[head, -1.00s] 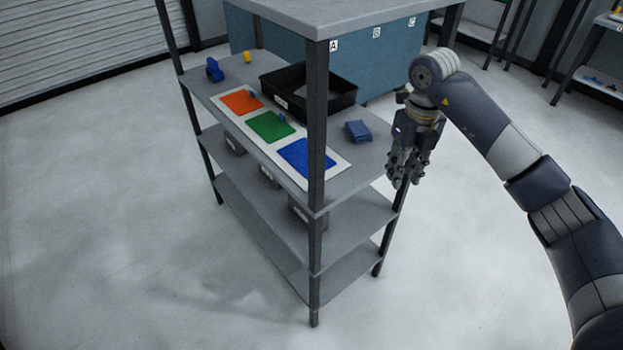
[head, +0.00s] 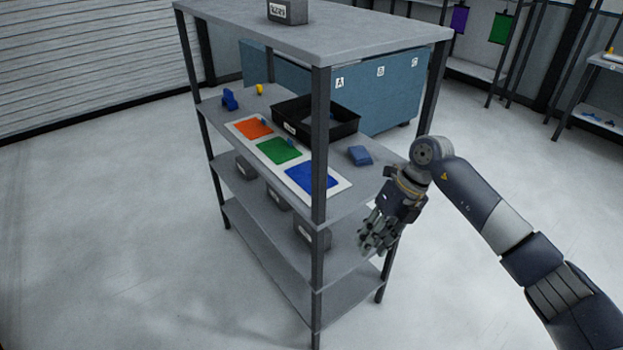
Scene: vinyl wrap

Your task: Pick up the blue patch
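The blue patch (head: 311,178) lies flat on the near end of a white board (head: 341,186) on the rack's upper-middle shelf. A green patch (head: 278,150) and an orange patch (head: 253,128) lie farther along the same board. A rack post stands in front of part of the blue patch. My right gripper (head: 372,240) is to the right of the rack post, outside and below the board's shelf level in the picture, apart from the patch. Its fingers point down and left; I see nothing between them, but their opening is unclear. My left gripper is out of view.
The rack's top shelf (head: 345,38) overhangs the board. A black tray (head: 345,124), a blue block (head: 360,156) and a blue tool (head: 229,99) share the board's shelf. Grey bins (head: 277,198) sit below. The floor (head: 110,230) to the left is clear.

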